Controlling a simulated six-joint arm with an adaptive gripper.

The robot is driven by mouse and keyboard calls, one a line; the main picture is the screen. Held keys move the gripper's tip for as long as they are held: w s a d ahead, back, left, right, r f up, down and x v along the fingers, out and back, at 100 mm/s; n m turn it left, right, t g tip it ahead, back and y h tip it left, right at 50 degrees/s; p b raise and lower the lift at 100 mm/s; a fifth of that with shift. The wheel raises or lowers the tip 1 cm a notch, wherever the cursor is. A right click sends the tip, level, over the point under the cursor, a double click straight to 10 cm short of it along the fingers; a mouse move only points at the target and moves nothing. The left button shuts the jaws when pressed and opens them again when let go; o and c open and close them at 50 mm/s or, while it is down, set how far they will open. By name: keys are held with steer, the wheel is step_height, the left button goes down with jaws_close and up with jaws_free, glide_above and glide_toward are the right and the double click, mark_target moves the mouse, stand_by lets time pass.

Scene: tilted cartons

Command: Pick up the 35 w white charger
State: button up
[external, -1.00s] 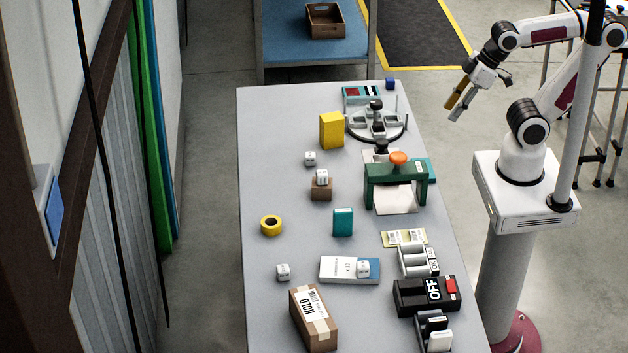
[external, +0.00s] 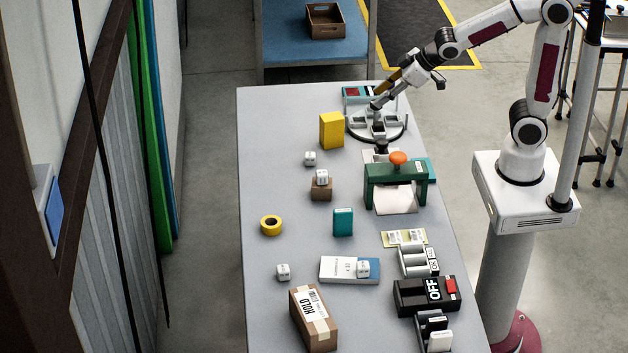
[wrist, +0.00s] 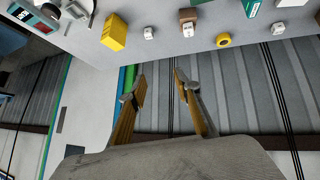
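Several small white cube-shaped blocks that look like chargers are on the table. One (external: 310,158) lies near the yellow box, one (external: 322,176) sits on a small brown box, one (external: 283,271) lies at the near left, and one (external: 363,269) sits on a white and blue box. Their labels are too small to read, so I cannot tell which is 35 W. Three show along the top of the wrist view, one of them by the yellow box (wrist: 148,32). My gripper (external: 380,96) is open and empty over the far right end of the table (wrist: 158,84).
A yellow box (external: 331,131), yellow tape roll (external: 271,225), teal box (external: 343,222) and HOLD carton (external: 314,318) stand on the table. A dark round stand (external: 378,128), green press (external: 396,185) and black OFF box (external: 426,296) line the right side. The left edge strip is clear.

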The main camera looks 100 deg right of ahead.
steer(key=w+d+f+t, duration=0.1)
steer(key=w+d+f, duration=0.4)
steer(key=w+d, duration=0.15)
steer(key=w+d+f+t+y, duration=0.1)
steer(key=w+d+f, duration=0.2)
steer(key=f, duration=0.3)
steer(key=w+d+f+t+y, duration=0.1)
steer(key=w+d+f, duration=0.1)
steer(key=w+f, duration=0.35)
steer(key=t+y, duration=0.1)
glide_toward(310, 159)
steer(key=shift+w+d+f+m, duration=0.1)
steer(key=shift+w+d+m, duration=0.05)
steer(key=shift+w+d, duration=0.35)
steer(key=shift+w+d+f+m, duration=0.15)
steer(key=shift+w+d, duration=0.15)
steer(key=shift+d, duration=0.3)
steer(key=shift+s+f+t+y, duration=0.2)
steer(key=shift+f+t+y, duration=0.2)
steer(key=shift+f, duration=0.35)
steer(key=shift+x, duration=1.3)
steer(key=shift+w+a, duration=0.1)
